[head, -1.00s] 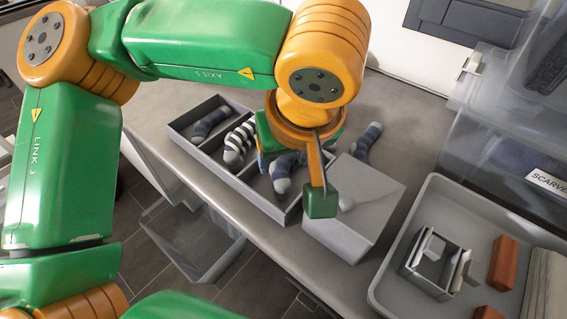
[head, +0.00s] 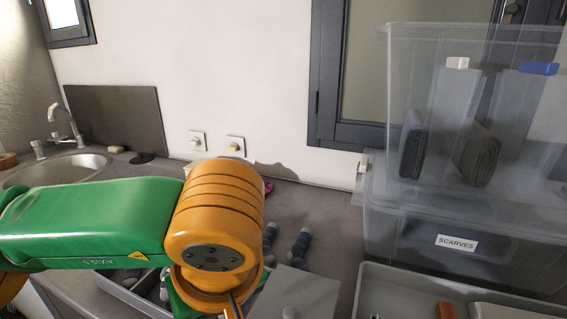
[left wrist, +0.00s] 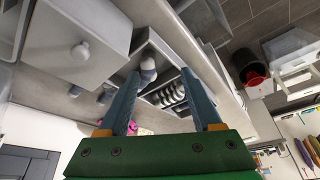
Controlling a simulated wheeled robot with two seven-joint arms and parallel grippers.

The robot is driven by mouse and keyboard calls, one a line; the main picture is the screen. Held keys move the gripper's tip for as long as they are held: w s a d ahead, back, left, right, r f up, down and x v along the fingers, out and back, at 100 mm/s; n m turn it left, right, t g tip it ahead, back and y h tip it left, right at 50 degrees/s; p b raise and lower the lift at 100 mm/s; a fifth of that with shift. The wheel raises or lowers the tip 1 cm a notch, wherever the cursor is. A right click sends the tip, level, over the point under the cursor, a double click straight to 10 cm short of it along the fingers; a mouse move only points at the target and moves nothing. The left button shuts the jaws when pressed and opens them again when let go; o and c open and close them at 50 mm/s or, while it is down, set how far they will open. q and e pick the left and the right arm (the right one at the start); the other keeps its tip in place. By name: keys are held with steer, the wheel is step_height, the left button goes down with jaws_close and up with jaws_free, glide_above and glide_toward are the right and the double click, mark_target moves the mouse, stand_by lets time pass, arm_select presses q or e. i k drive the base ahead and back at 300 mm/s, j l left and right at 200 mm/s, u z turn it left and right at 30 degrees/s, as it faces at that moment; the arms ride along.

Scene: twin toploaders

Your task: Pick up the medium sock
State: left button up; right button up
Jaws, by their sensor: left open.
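Several socks are in view, and I cannot tell which is the medium one. In the left wrist view a grey-toed sock (left wrist: 148,68) lies in a tray compartment, close to one finger. A black-and-white striped sock (left wrist: 173,95) lies in the neighbouring compartment. Two blue-grey socks lie on the counter in the head view, one on the left (head: 268,238) and one on the right (head: 301,245). My left gripper (left wrist: 160,75) is open and empty, above the divided tray. In the head view its fingers are hidden or below the picture. My right gripper is not in view.
The divided grey tray (head: 118,288) is largely behind my left arm. A grey box with a knob (head: 300,290) stands right of it, and shows close in the left wrist view (left wrist: 75,45). Clear bins labelled SCARVES (head: 450,225) stand at right, behind a large grey tray (head: 365,285).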

mark_target(271, 229)
steer(key=k, duration=1.3)
